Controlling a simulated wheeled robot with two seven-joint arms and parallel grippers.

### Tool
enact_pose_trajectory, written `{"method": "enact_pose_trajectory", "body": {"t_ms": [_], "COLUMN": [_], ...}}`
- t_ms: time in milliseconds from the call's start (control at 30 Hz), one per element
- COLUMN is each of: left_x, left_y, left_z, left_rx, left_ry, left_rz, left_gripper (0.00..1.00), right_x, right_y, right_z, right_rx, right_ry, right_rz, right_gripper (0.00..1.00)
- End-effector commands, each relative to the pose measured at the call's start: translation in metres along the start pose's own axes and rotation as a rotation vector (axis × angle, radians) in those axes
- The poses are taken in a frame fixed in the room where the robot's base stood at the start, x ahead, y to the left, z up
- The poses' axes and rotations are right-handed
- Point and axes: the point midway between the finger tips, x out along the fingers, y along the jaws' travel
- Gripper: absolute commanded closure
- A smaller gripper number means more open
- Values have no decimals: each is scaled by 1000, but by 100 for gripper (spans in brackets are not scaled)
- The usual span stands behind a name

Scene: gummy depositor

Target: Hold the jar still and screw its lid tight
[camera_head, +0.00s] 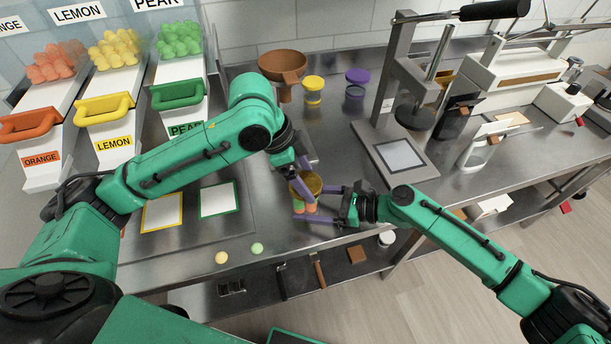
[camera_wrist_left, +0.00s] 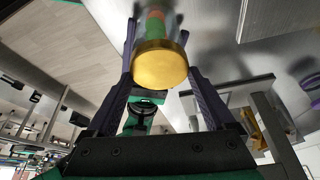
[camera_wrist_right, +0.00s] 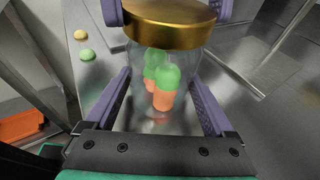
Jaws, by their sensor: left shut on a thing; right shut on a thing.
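A clear glass jar (camera_head: 306,207) stands upright near the counter's front edge, with green and orange gummies inside; its body fills the middle of the right wrist view (camera_wrist_right: 145,90). A gold lid (camera_wrist_right: 168,36) sits on the jar's mouth and looks level; it also shows in the left wrist view (camera_wrist_left: 160,66). My left gripper (camera_head: 305,183) reaches in from above and is shut on the lid, one purple finger on each side. My right gripper (camera_head: 318,203) comes from the right, below the left one, and is shut around the jar's body. The threads are hidden under the lid.
A yellow gummy (camera_head: 221,257) and a green gummy (camera_head: 257,248) lie on the counter, left of the jar. A brown funnel (camera_head: 284,66), a yellow-topped container (camera_head: 313,86) and a purple-topped container (camera_head: 356,80) stand behind. A press (camera_head: 400,130) stands at the back right.

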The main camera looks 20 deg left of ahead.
Motion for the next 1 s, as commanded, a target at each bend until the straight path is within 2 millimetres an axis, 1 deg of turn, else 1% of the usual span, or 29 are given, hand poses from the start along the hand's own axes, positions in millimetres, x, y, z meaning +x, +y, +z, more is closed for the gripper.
{"method": "enact_pose_trajectory", "body": {"t_ms": [100,167,200,233,267,467,567,667,900,1000], "left_x": [0,0,0,0,0,0,-4,-20,-82,-102], "left_y": [-1,-1,-1,0,0,0,-2,-6,-21,-26], "left_z": [-2,-2,-3,-2,0,0,0,-2,-8,-10], "left_rx": [292,454,566,616,606,601,600,600,602,602], "left_ry": [4,4,4,2,0,-1,-1,-1,0,0], "left_rz": [124,192,238,259,254,250,247,245,247,248], "left_gripper": [100,100,100,8,0,0,0,0,0,0], "right_x": [0,0,0,0,0,0,0,0,0,0], "right_y": [-1,-1,-1,-1,-1,0,0,0,0,0], "right_z": [0,0,0,0,0,0,0,0,0,0], "right_rx": [0,0,0,0,0,0,0,0,0,0], "right_ry": [0,0,0,0,0,0,0,0,0,0], "right_rz": [-2,-2,-2,-2,-2,-1,-1,-1,-1,-1], "right_gripper": [100,100,100,100,100,100,100,100,100,100]}}
